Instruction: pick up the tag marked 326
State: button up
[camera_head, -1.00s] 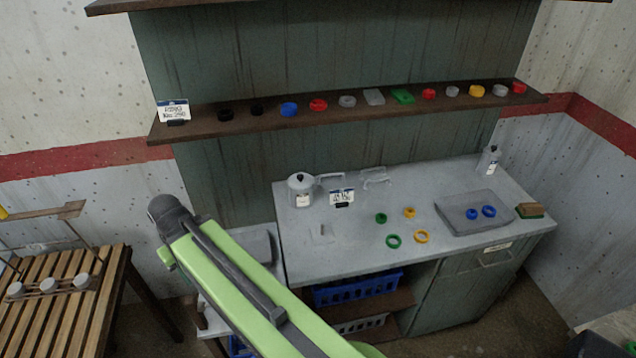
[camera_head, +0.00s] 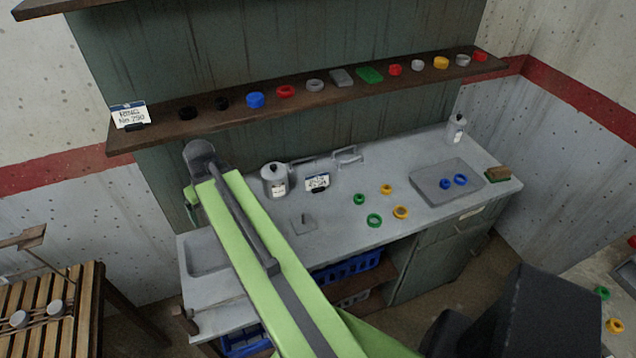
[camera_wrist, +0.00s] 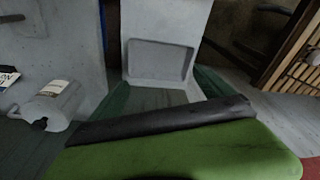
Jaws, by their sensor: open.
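No tag with a readable 326 shows. A white tag with a blue top (camera_head: 129,115) stands at the left end of the shelf and seems to read "RING No 290". A smaller white and blue tag (camera_head: 317,182) stands on the counter beside a grey canister (camera_head: 275,181); its print is too small to read. Part of a white tag (camera_wrist: 8,78) shows at the left edge of the wrist view. My green arm reaches up across the counter's left part in the head view.
The shelf (camera_head: 330,97) carries a row of coloured rings and blocks. On the grey counter (camera_head: 335,222) lie green and yellow rings, and a tray (camera_head: 428,193) holds two blue rings. A slatted wooden bench (camera_head: 30,305) stands at lower left. Blue crates (camera_head: 347,268) sit below the counter.

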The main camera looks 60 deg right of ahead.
jog(key=shift+o, duration=0.6)
jog(key=s+d+r, duration=0.1)
jog(key=s+d, duration=0.1)
jog(key=d, duration=0.3)
jog(key=s+d+m+p, duration=0.1)
jog(key=s+d, duration=0.1)
jog(key=d, duration=0.3)
jog(key=s+d+r+m+t+h, duration=0.1)
jog(key=s+d, duration=0.2)
jog(key=d, duration=0.3)
jog(key=shift+r, duration=0.3)
jog(key=m+h+p, duration=0.2)
jog(key=m, duration=0.1)
send_near(317, 182)
jog(key=shift+t, duration=0.3)
jog(key=b+x, duration=0.3)
jog(key=b, duration=0.2)
jog(key=b+x, duration=0.4)
jog(key=b, duration=0.2)
jog(key=s+b+x, duration=0.1)
jog(key=b+x, duration=0.2)
jog(key=b, duration=0.2)
jog(key=shift+w+f+b, duration=0.15)
jog(key=shift+f+b, duration=0.25)
jog(key=shift+r, duration=0.15)
jog(key=c, duration=1.3)
